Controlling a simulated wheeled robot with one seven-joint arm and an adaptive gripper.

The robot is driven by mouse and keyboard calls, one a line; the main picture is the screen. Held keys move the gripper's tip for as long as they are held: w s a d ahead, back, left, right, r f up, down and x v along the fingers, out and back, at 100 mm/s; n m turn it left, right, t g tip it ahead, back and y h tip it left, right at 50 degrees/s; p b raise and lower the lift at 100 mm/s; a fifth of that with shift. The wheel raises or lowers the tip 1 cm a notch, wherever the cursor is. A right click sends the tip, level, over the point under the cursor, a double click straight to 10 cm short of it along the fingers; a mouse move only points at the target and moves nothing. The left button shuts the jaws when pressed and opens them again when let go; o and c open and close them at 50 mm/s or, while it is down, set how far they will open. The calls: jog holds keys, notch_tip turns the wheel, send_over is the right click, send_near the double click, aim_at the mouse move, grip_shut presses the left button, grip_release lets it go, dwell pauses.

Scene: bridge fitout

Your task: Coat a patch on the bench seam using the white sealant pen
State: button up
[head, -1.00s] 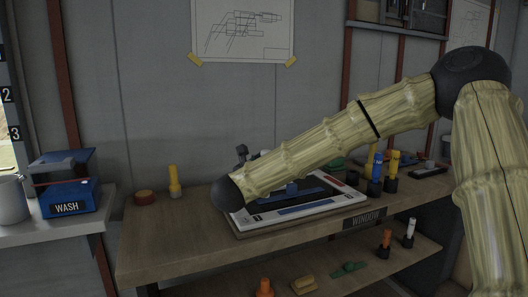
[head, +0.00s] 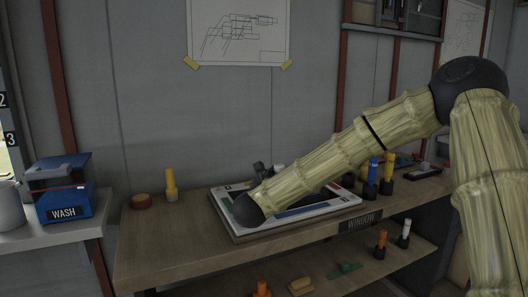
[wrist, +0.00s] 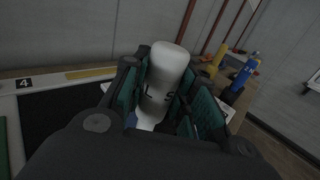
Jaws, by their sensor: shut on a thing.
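My gripper (wrist: 163,88) is shut on a white pen (wrist: 168,62) with dark letters on its barrel, seen in the wrist view. The pen's lower end is hidden between the fingers. In the head view my gripper is mostly hidden behind my forearm; a dark bit of it (head: 261,170) shows above the board. A white-edged board (head: 228,222) with coloured strips lies on the wooden bench (head: 165,240). In the wrist view, a dark panel (wrist: 65,112), a yellow strip (wrist: 92,73) and a "4" label (wrist: 24,83) lie left of the gripper. I cannot tell which strip is the seam.
A yellow pen (head: 171,184) and a red-brown tin (head: 141,201) stand at the bench's left. Blue (head: 373,170) and yellow (head: 387,172) pens stand right of the board. The lower shelf holds an orange (head: 381,243) and a white (head: 405,232) marker. A blue WASH box (head: 62,190) stands left.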

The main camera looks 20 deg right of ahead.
jog(key=d+p, duration=0.9)
jog(key=d, duration=1)
jog(key=shift+a+b, duration=5.9)
jog(key=shift+a, duration=6.25)
notch_tip(320, 180, up, 8)
jog(key=p, duration=0.1)
jog(key=shift+s+a, duration=0.2)
jog(key=shift+f, duration=0.1)
